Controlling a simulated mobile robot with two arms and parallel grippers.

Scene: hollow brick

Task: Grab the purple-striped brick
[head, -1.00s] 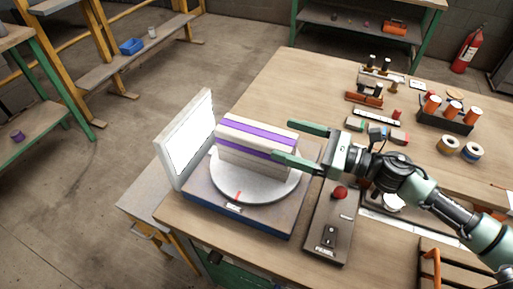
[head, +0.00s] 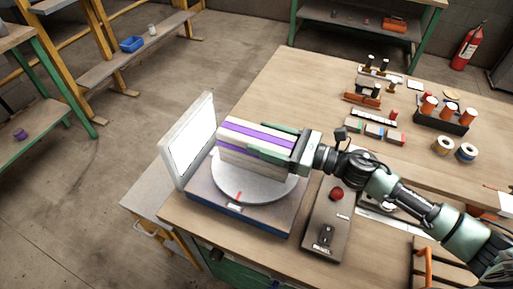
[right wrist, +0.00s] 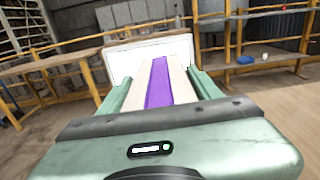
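The purple-striped brick (head: 250,147) is a pale block with purple bands along its top. It lies on a round grey turntable (head: 238,187) on a blue-edged base. My right gripper (head: 273,142) reaches in from the right, one finger along each long side of the brick's right end. In the right wrist view, the brick (right wrist: 158,85) fills the space between the two green fingers, which lie against its sides. The gripper is shut on it, and the brick still rests on the turntable. My left gripper is not in view.
A white upright panel (head: 188,140) stands just behind and left of the brick. A control box with a red button (head: 336,194) sits to the right, below my arm. A dark tray of orange spools (head: 441,118) and small blocks lie farther right.

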